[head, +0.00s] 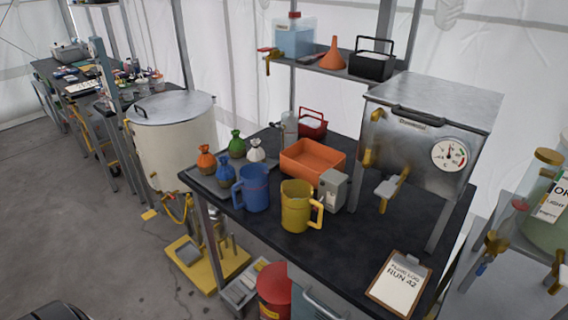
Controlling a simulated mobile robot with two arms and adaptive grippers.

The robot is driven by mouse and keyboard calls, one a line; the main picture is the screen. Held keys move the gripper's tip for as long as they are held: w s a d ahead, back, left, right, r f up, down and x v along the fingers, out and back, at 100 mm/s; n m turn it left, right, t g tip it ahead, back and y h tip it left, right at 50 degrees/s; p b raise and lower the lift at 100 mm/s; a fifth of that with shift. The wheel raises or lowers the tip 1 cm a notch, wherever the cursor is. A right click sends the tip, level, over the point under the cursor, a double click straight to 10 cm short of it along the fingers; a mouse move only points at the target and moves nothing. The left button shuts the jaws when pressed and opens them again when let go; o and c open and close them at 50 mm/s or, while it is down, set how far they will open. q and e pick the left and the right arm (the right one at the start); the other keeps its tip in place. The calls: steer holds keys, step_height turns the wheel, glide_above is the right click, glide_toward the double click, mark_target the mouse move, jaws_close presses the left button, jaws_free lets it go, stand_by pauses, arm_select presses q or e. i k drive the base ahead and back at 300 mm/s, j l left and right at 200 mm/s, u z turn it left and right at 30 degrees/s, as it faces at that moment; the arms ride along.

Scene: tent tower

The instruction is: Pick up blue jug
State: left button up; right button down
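The blue jug (256,188) stands upright on the dark table (340,258), near its front left edge. Its handle points left. A yellow jug (296,208) stands just to its right and slightly nearer, with its handle to the right. The small gap between the jugs is hard to judge. A blue-grey tied bag (225,175) is close behind and left of the blue jug. Neither of my grippers shows in the head view.
Orange (206,158), green (237,146) and white (256,150) tied bags stand behind the blue jug. An orange bin (312,160) and a grey box (332,190) are to the right. A metal oven (425,135) and clipboard (398,282) are farther right. A drum (170,140) stands left.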

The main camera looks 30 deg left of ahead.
mark_target(254, 178)
steer(key=u, duration=1.2)
